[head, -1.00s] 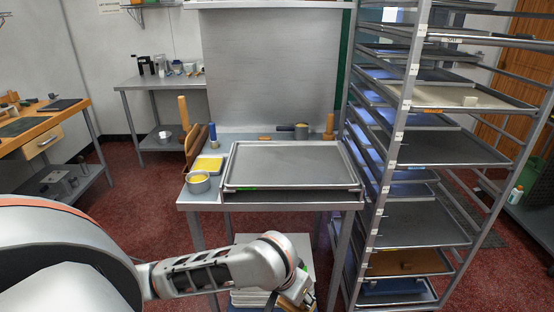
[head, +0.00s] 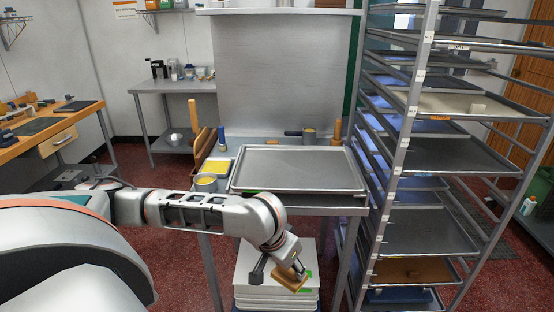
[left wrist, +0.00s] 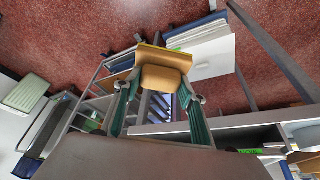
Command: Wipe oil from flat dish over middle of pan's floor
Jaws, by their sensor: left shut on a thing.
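The pan (head: 300,168), a wide grey sheet pan, lies flat on the steel table with its floor bare. The flat dish (head: 216,170), holding something yellow, sits left of the pan. My left gripper (head: 283,267) is low in front of the table, below the pan's height. It is shut on a tan wooden tool (head: 291,279). In the left wrist view, the tool (left wrist: 163,78) sits between the two green fingers as a block with a wider, yellow-edged part. Its working face is not clearly visible. My right gripper is not in view.
A metal cup (head: 206,183) with yellow contents stands in front of the dish. Upright brown boards (head: 202,150) stand behind it at the left. A tray rack (head: 400,180) borders the table's right side. White stacked trays (head: 262,300) are below my left gripper.

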